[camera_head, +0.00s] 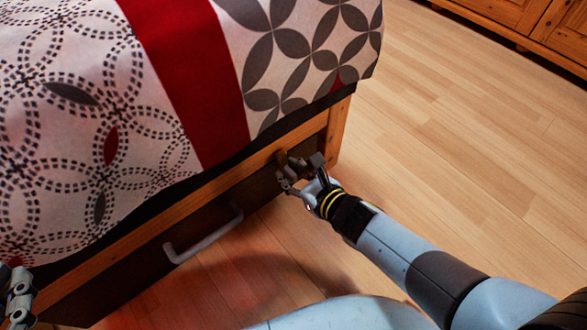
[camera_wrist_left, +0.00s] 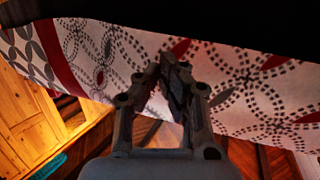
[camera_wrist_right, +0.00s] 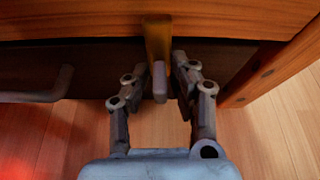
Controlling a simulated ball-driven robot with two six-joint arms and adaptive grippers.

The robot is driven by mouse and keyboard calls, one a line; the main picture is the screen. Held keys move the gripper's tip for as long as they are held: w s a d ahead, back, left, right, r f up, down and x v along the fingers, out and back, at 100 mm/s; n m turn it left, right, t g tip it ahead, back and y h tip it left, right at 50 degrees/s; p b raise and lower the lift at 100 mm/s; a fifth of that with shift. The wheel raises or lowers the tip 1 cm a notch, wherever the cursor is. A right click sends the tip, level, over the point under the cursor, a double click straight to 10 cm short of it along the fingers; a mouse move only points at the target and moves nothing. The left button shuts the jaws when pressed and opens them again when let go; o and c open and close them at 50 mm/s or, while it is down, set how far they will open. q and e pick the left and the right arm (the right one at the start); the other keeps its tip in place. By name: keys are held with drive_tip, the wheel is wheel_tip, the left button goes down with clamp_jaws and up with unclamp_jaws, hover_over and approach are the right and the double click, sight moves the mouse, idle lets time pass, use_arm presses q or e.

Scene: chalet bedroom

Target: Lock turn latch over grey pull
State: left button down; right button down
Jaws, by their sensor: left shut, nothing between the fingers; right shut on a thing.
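The turn latch (camera_wrist_right: 157,38) is a brass-coloured piece on the wooden rail above the dark drawer front. In the right wrist view it points straight down across the drawer's top edge, with a small grey tab (camera_wrist_right: 159,82) at its lower end. My right gripper (camera_head: 285,173) is at the latch, shut on it; the tab shows between its fingers (camera_wrist_right: 159,75). In the head view the gripper partly hides the latch (camera_head: 281,157). The grey pull (camera_head: 205,236) is on the drawer, left of the latch. My left gripper (camera_wrist_left: 170,65) is shut and empty, in front of the bedspread.
A patterned bedspread (camera_head: 185,80) with a red stripe hangs over the bed above the drawer. The bed's wooden corner post (camera_head: 338,130) is just right of the latch. Open plank floor (camera_head: 450,170) lies to the right; a wooden cabinet (camera_head: 500,12) stands at the top right.

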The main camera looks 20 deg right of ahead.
drive_tip(key=shift+s+a+m, duration=0.1)
drive_tip(key=shift+a+m, duration=0.05)
drive_tip(key=shift+m, duration=0.15)
use_arm(q)
drive_tip(key=shift+s+f+g, duration=0.3)
drive_tip(key=shift+s+f, duration=0.2)
drive_tip(key=shift+f, duration=0.1)
use_arm(e)
drive_tip(key=c, duration=1.3)
unclamp_jaws()
drive_tip(key=v, duration=1.2)
